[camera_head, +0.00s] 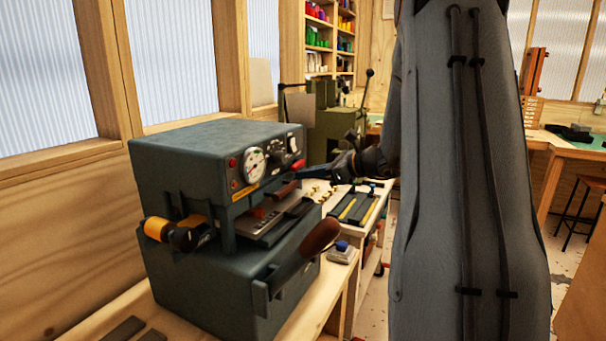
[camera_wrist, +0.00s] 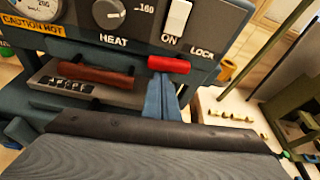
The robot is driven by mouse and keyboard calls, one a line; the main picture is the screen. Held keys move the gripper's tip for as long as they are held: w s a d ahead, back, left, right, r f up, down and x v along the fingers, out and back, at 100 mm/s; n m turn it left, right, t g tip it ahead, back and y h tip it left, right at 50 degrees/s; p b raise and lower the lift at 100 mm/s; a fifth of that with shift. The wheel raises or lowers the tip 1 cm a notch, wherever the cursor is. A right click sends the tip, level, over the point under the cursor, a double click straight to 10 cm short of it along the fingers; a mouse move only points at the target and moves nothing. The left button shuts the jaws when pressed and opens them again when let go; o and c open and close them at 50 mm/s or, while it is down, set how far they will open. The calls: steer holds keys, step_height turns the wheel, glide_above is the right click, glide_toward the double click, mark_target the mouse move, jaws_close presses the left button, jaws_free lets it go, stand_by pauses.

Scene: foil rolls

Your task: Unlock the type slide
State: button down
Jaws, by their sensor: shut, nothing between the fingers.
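The grey-blue press (camera_head: 215,160) stands on the bench at left. A small red lock piece (camera_wrist: 169,64) sits under the word LOCK on its front; it also shows in the head view (camera_head: 299,164). The type slide (camera_wrist: 115,94) is in the press front, with a dark red-brown handle (camera_wrist: 95,76) and several metal letters (camera_wrist: 72,85). It also shows in the head view (camera_head: 268,229). My gripper (camera_wrist: 161,82) has its blue fingers shut and empty, tips just below the red lock piece. I cannot tell whether they touch it. In the head view my gripper (camera_head: 308,173) reaches in from the right.
A press lever with a brown grip (camera_head: 320,236) sticks out in front. An orange foil roll (camera_head: 157,228) is on the left side. A green machine (camera_head: 335,122) and a tray with yellow strips (camera_head: 356,206) are behind. Small brass pieces (camera_wrist: 232,116) lie on the bench.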

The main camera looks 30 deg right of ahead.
steer(key=shift+w+d+f, duration=0.25)
steer(key=shift+w+d, duration=0.15)
steer(key=shift+d, duration=0.1)
steer(key=shift+f+b, duration=0.5)
steer(key=shift+f, duration=0.05)
steer(key=f+b, duration=0.1)
steer(key=d+f+b, duration=0.1)
steer(key=f, duration=0.1)
steer(key=shift+s, duration=0.1)
steer(key=b+v, duration=0.2)
steer(key=v, duration=0.7)
steer(key=shift+s+r, duration=0.2)
steer(key=shift+r, duration=0.05)
steer(key=shift+a, duration=0.1)
